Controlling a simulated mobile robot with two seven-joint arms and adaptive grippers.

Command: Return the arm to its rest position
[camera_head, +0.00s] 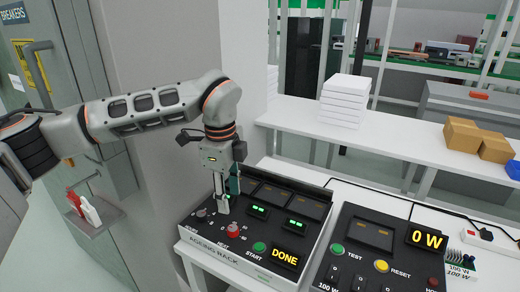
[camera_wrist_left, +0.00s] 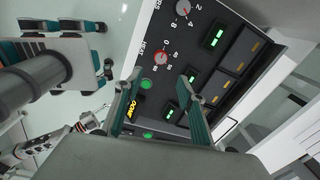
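My left arm reaches in from the left in the head view. Its gripper (camera_head: 222,208) points down over the left part of the ageing rack (camera_head: 204,240), near the knobs. In the left wrist view its two teal fingers (camera_wrist_left: 160,108) are spread apart with nothing between them. The rack's panel fills the upper middle of that view, with its red knob (camera_wrist_left: 161,58) beyond the fingertips. I cannot tell whether the fingers touch the panel. Another gripper with teal fingers, my right one (camera_wrist_left: 104,50), shows at the left of the wrist view, with its fingers apart and empty.
The ageing rack's display (camera_head: 286,256) reads DONE. A test panel (camera_head: 385,255) showing 0 W stands to its right. White boxes (camera_head: 345,100) and brown cartons (camera_head: 462,134) sit on the bench (camera_head: 400,135) behind. A grey cabinet or wall (camera_head: 150,200) stands close behind my left arm.

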